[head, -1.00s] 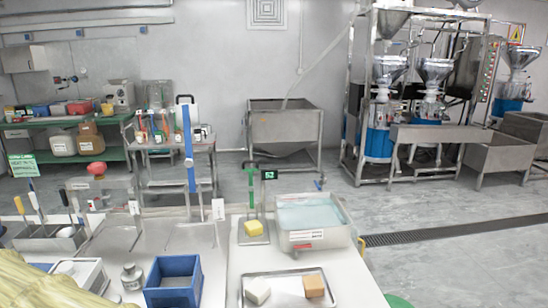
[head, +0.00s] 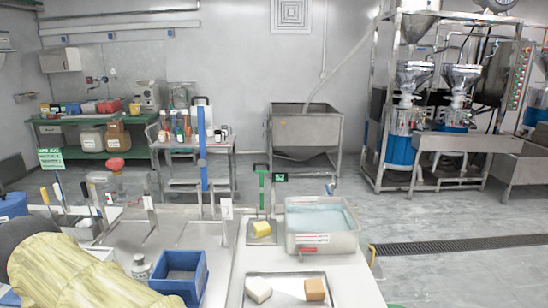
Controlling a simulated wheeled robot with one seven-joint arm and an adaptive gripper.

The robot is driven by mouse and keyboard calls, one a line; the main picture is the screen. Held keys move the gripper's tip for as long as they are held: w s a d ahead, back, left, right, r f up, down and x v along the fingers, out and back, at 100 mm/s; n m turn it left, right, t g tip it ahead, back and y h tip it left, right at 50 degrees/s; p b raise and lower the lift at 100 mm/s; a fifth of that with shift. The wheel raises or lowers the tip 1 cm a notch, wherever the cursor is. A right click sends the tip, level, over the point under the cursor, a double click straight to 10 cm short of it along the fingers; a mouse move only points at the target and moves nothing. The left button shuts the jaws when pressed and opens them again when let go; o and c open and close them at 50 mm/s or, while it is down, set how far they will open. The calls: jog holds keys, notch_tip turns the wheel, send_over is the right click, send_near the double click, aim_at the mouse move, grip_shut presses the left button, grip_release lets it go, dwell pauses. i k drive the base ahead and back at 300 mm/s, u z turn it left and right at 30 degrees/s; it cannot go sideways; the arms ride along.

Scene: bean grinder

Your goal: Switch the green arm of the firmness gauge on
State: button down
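The firmness gauge stands on the near white table, right of center in the head view. Its green arm (head: 262,190) rises as an upright post with a short horizontal piece at the top. A small dark display (head: 281,177) with green characters sits just right of the arm's top. A yellow block (head: 262,229) rests on the gauge's base plate below the green arm, beside the white tub. The arm's exact joint is too small to make out. My gripper is not in view; my yellow-covered arm (head: 85,268) fills the lower left, apart from the gauge.
A white tub of bluish liquid (head: 320,221) stands close right of the gauge. A metal tray (head: 287,277) with a white and an orange block lies in front. A blue bin (head: 180,278) and a tall blue post (head: 202,150) stand left. Open floor lies right of the table.

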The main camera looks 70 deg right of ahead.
aim_at(261, 172)
jog(key=z, duration=1.5)
